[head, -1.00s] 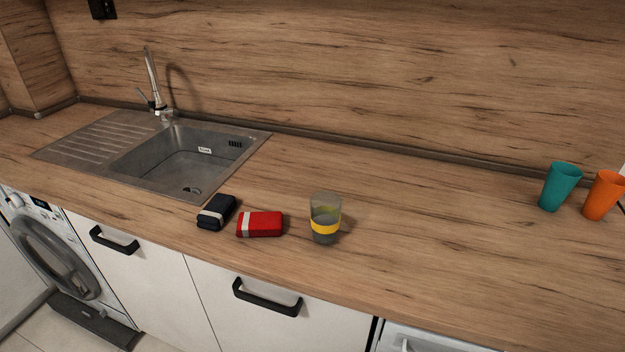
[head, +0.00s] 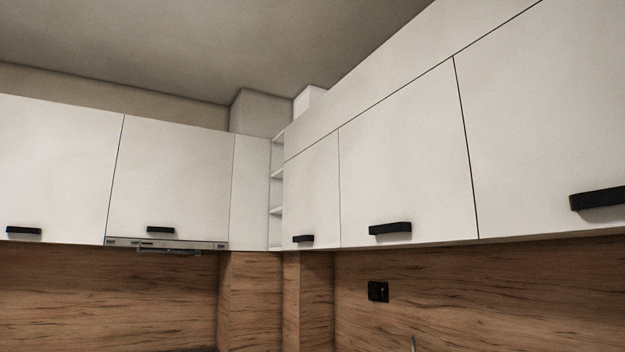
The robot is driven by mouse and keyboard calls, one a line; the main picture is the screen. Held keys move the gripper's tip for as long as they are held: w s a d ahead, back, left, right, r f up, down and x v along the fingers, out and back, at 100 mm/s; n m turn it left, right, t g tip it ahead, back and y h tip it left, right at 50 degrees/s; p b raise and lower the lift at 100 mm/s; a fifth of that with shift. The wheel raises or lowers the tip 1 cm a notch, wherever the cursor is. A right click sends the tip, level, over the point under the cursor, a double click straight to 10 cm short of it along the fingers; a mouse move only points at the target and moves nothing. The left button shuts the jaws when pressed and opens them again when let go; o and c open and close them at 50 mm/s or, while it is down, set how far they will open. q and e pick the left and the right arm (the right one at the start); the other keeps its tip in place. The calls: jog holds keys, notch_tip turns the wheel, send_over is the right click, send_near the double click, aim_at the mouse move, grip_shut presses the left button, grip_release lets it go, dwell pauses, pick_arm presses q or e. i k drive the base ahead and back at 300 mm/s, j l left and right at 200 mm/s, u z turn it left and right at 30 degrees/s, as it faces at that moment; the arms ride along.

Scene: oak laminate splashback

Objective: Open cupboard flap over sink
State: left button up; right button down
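The white cupboard flap (head: 405,160) above the tap is shut, flush with its neighbours, with a black bar handle (head: 390,229) near its bottom edge. The tip of the tap (head: 413,343) just shows at the bottom edge of the head view, below this flap. The sink itself is out of view. Neither of my grippers is in view.
Shut flaps stand on both sides, a narrower one (head: 312,195) left and a larger one (head: 550,120) right. Open corner shelves (head: 276,192) and a cooker hood (head: 165,244) are further left. A black socket (head: 378,291) sits on the wooden splashback (head: 480,295).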

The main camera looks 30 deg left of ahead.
aim_at(405, 174)
jog(key=u, duration=0.6)
jog(key=z, duration=0.3)
jog(key=i+j+z, duration=0.4)
jog(key=j, duration=0.15)
jog(key=j+z, duration=0.25)
jog(key=i+j+z, duration=0.2)
jog(key=j, duration=0.2)
jog(key=k, duration=0.1)
